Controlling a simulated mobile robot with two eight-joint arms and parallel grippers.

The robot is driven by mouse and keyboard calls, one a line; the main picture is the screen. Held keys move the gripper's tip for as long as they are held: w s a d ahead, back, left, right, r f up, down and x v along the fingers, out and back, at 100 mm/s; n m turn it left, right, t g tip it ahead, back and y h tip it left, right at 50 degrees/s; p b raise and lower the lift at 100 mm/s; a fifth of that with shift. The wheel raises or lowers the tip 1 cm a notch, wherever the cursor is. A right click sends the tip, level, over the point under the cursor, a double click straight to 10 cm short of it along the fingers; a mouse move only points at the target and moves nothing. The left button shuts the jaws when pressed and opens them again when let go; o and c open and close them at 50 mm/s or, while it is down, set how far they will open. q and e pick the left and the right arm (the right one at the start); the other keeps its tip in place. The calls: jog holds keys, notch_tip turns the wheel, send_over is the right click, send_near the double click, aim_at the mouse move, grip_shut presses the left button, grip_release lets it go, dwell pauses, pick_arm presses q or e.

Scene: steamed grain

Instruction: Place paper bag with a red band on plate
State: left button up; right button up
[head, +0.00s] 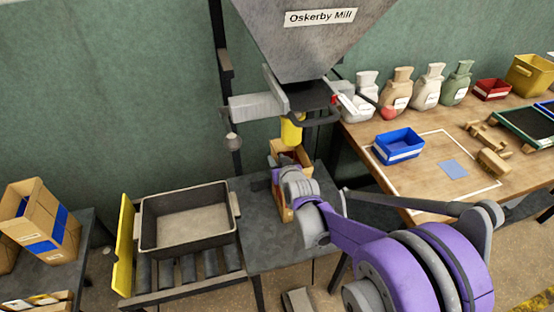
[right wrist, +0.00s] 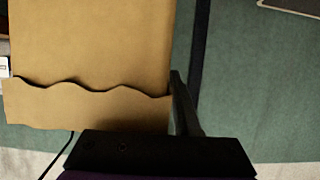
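A tan paper bag (head: 277,150) stands open under the yellow spout (head: 291,130) of the hopper, over a dark grey plate-like surface (head: 265,257). My right gripper (head: 297,182) is at the bag's near side and hides much of it. In the right wrist view the bag (right wrist: 90,45) fills the upper left, with a wavy edge across it. One dark finger (right wrist: 183,105) lies against its right edge; the other finger is hidden. The gripper appears shut on the bag. I see no red band on it. My left gripper is not in view.
A black tray (head: 143,225) sits on rollers left of the grey surface. Blue-banded bags (head: 42,240) stand at far left. The wooden table (head: 430,205) at right holds several sacks, a blue bin (head: 398,146) and wooden pieces (head: 492,162). The hopper (head: 310,50) hangs above.

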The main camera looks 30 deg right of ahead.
jog(key=p+v, duration=0.2)
jog(key=v, duration=1)
jog(key=s+a+f+n+g+y, duration=0.1)
jog(key=s+a+f+g, duration=0.2)
jog(key=s+a, duration=0.3)
jog(key=s+a+f+n+g+y, duration=0.1)
jog(key=s+a+f+g, duration=0.3)
jog(key=s, duration=1)
jog(key=a+g+y, duration=0.1)
jog(key=a, duration=0.1)
jog(key=shift+a+f+n, duration=0.2)
jog(key=shift+a+n, duration=0.1)
